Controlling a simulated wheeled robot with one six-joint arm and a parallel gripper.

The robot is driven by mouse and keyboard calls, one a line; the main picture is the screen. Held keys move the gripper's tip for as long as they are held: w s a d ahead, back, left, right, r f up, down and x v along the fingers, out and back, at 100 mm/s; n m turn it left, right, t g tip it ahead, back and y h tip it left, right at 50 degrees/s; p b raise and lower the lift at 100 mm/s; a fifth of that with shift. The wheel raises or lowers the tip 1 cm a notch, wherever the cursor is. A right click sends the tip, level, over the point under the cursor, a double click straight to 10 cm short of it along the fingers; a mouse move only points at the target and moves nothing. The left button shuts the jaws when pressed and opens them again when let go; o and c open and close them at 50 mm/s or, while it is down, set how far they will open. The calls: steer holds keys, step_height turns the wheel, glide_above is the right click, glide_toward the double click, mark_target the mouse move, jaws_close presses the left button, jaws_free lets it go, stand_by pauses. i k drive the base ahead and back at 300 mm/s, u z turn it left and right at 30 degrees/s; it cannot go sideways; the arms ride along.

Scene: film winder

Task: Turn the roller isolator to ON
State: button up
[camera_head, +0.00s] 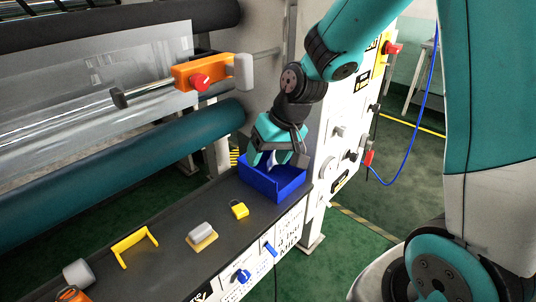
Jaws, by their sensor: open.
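My gripper (277,158) is open and points down over the blue bin (283,188) at the far end of the dark bench. The arm comes down from the upper right. I see no handle between the fingers, though the view there is partly hidden. Several turn-handles are in view: a blue knob (241,276) and a blue lever (269,249) on the bench's white front, a red knob (200,82) on an orange block, and a red switch (392,47) on a yellow plate. The labels are too small to tell which is the roller isolator.
On the bench (172,219) lie a yellow padlock (239,209), a yellow handle-shaped piece (131,245) and a grey block on a tan base (202,235). Large rollers stand behind, left. A white cabinet (330,130) is right of the gripper; a blue cable (423,115) hangs beyond.

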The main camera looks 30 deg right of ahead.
mark_target(393, 49)
steer(key=z, duration=1.35)
